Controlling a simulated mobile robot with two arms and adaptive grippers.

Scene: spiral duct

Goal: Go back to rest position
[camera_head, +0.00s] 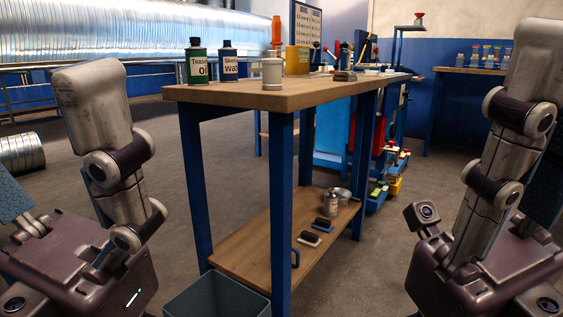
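My two arms show at the left and right sides of the head view, folded up close to my own body. No fingertips of my left or right gripper show, so I cannot see whether either holds anything. The wooden-topped workbench (290,96) with blue legs stands ahead between the arms, and neither visible arm part appears to touch it. On its top are a green oil can (197,66), a dark blue can (228,66) and a small metal canister (272,72).
A grey bin (218,296) stands on the floor before the bench. The lower shelf (248,262) holds brushes and small metal containers. A large spiral duct (140,32) lies at the back left, a short duct piece (22,152) at the left. A second bench (470,71) stands back right.

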